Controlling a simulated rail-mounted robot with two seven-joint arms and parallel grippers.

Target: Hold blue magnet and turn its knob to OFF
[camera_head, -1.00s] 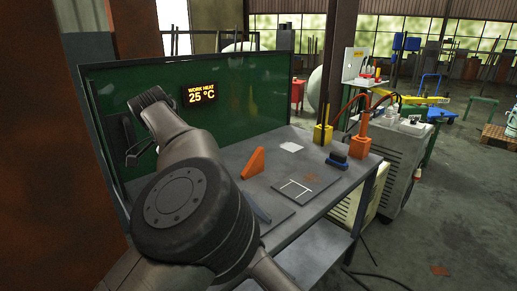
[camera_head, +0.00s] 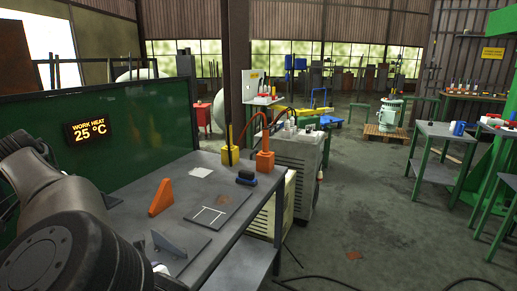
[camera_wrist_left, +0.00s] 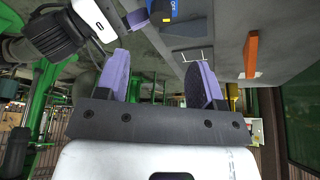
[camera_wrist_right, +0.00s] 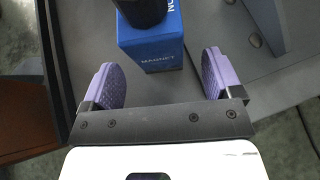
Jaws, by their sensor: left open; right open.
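The blue magnet (camera_wrist_right: 150,50) is at the top of the right wrist view, with "MAGNET" on its side. Its black knob (camera_wrist_right: 142,10) is cut off by the frame edge; lettering beside it seems to read ON. My right gripper (camera_wrist_right: 162,78) is open, its purple fingers apart and short of the magnet, with nothing between them. In the left wrist view, the magnet shows partly as a blue patch (camera_wrist_left: 160,5) near a purple finger of my right gripper. My left gripper (camera_wrist_left: 158,75) is open and empty, apart from the magnet.
On the grey table are a grey bracket (camera_head: 172,243), an orange triangle (camera_head: 160,198), a plate with white lines (camera_head: 222,206) and a black-and-blue item (camera_head: 246,177). Yellow (camera_head: 230,154) and orange (camera_head: 265,160) holders stand at the back edge. A green screen (camera_head: 140,130) borders the left.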

